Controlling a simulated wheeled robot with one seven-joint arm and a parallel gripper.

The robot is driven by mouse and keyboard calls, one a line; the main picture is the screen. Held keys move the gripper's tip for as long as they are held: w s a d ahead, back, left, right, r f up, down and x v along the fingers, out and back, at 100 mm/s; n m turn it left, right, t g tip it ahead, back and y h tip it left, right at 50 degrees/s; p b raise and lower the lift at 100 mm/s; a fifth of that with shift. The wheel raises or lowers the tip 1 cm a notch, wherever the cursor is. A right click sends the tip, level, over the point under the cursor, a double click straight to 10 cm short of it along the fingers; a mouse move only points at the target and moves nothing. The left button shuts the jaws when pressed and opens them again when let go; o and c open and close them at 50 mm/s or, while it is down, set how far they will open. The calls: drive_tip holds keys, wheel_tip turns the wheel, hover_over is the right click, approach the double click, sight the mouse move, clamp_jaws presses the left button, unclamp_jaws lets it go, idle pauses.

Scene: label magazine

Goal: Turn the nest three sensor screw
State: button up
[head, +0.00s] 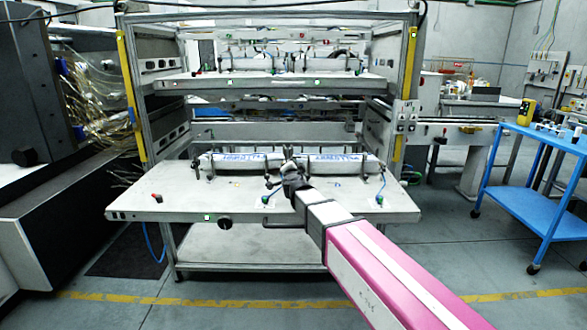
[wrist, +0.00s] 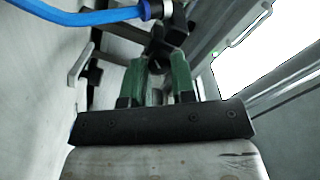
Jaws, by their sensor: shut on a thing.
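My gripper (head: 288,168) reaches over the lower shelf (head: 150,190) to the middle of the row of white lettered rolls. In the wrist view its two green fingers (wrist: 159,68) are close together around a small dark part, which I take to be the sensor screw (wrist: 158,52). The fingers hide most of this part. A dark knob-like piece (wrist: 174,32) stands just beyond the fingertips. In the head view the screw is too small to tell from my gripper, and no nest number is readable.
A blue hose (wrist: 80,16) with a metal fitting runs close above the fingers in the wrist view. White rolls (head: 235,161) lie left and right of my gripper. An upper shelf (head: 200,84) hangs above. A blue cart (head: 530,200) stands at right.

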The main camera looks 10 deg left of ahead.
drive_tip(key=shift+n, duration=0.6)
drive_tip(key=o, duration=0.7)
drive_tip(key=shift+c, duration=0.2)
drive_tip(key=shift+r, duration=0.1)
drive_tip(key=shift+r, duration=0.25)
drive_tip(key=shift+o, duration=0.9)
wheel_tip(320, 180, up, 4)
drive_tip(key=shift+f, duration=0.2)
drive_tip(key=s+a+r, duration=0.1)
drive_tip(key=s+r, duration=0.1)
drive_tip(key=s, duration=0.1)
drive_tip(key=s+a+r, duration=0.2)
drive_tip(key=s, duration=0.2)
drive_tip(key=s+a+r, duration=0.2)
drive_tip(key=s, duration=0.1)
drive_tip(key=shift+s+a+r, duration=0.2)
drive_tip(key=shift+s+r, duration=0.05)
drive_tip(key=shift+r, duration=0.1)
drive_tip(key=shift+c, duration=0.9)
